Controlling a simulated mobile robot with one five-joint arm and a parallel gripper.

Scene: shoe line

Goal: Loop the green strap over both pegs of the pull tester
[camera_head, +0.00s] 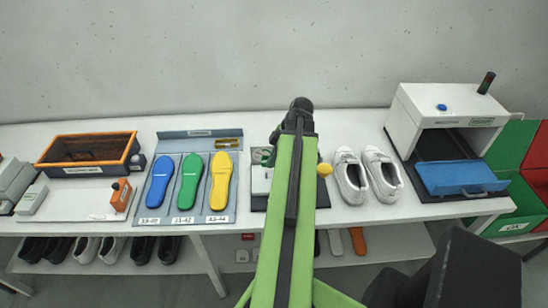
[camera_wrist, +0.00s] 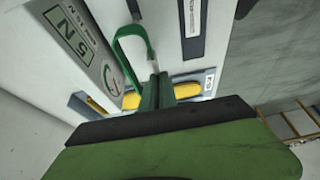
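The green strap (camera_wrist: 133,34) is a bent loop in the wrist view, its lower end meeting the dark green fingers of my gripper (camera_wrist: 159,88). The fingers look closed together on it. The strap arches just beyond the fingertips, near a dark post (camera_wrist: 133,8) at the top edge; I cannot tell whether it goes around that post. The pull tester (camera_head: 261,180) is pale with a dial and stands on a dark base, partly hidden behind my arm. Its pegs are not clearly visible. My gripper (camera_head: 299,106) is above it in the head view, fingers unclear.
Left of the tester is a blue tray (camera_head: 186,133) with blue, green and yellow insoles. White shoes (camera_head: 351,176) stand close on its right. Farther right is a white machine (camera_head: 415,122) with a blue flap.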

